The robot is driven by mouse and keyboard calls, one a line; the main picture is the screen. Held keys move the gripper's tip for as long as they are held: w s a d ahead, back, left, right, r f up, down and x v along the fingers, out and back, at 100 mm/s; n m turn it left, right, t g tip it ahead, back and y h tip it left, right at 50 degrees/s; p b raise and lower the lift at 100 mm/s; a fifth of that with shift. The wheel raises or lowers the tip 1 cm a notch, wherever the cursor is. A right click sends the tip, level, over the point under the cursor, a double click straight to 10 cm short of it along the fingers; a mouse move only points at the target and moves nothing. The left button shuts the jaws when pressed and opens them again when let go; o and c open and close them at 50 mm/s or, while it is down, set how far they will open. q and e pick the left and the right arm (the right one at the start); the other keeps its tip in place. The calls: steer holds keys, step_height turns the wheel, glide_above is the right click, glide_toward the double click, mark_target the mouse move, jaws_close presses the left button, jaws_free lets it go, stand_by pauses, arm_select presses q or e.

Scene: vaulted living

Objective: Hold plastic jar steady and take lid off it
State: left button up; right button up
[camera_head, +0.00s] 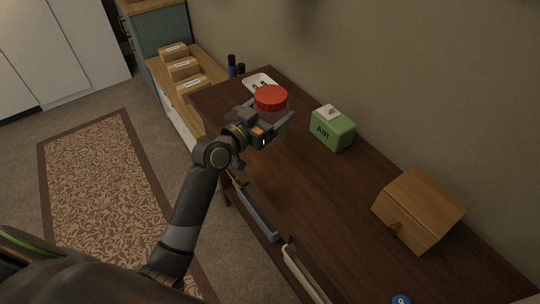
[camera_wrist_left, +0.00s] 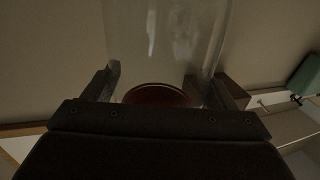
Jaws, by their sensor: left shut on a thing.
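The red lid (camera_head: 271,97) shows as a round disc at my left gripper (camera_head: 270,113), over the dark wooden table. In the left wrist view the clear plastic jar (camera_wrist_left: 165,45) stands between the two fingers of my left gripper (camera_wrist_left: 163,88), which is shut on it. A dark red round shape (camera_wrist_left: 157,95) shows at the jar's lower end in that view. In the head view the jar's body is mostly hidden by the lid and gripper. My right gripper is not in view.
The dark table (camera_head: 300,190) has a green box marked AIR (camera_head: 332,130), a wooden box (camera_head: 418,208) and a white tray (camera_head: 260,83) with small things. Dark blue bottles (camera_head: 232,67) stand at the far end. The table's middle is clear.

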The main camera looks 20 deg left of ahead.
arm_select(q)
step_height(320, 180, down, 5)
steer(key=shift+w+b, duration=0.1)
steer(key=shift+b, duration=0.45)
steer(key=shift+f+b, duration=0.75)
steer(key=shift+f, duration=1.65)
steer(key=shift+f, duration=0.15)
steer(key=o, duration=1.9)
